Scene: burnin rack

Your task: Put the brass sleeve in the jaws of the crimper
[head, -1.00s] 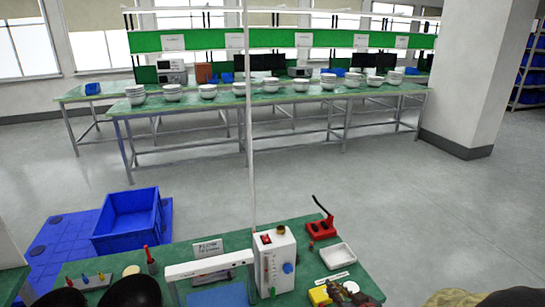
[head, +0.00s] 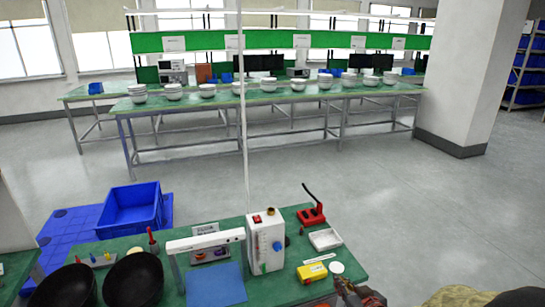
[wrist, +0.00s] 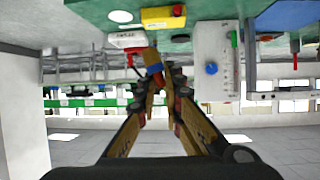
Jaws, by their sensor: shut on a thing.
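My gripper (wrist: 160,92) is shut on a small tan piece with a blue band (wrist: 153,68), which I take to be the brass sleeve. In the head view my gripper (head: 345,290) is low at the right, at the bench's near right edge, and the held piece cannot be made out there. A red device with a raised black lever (head: 312,216), likely the crimper, stands at the bench's far right corner. It is beyond my gripper and apart from it. Its jaws are too small to make out.
Between lie a yellow box (head: 312,273), a white disc (head: 336,267) and a white tray (head: 325,239). A tall white unit with a blue knob (head: 265,242) stands left of them. Black bowls (head: 133,280) and a blue crate (head: 132,209) are further left. Floor is clear right of the bench.

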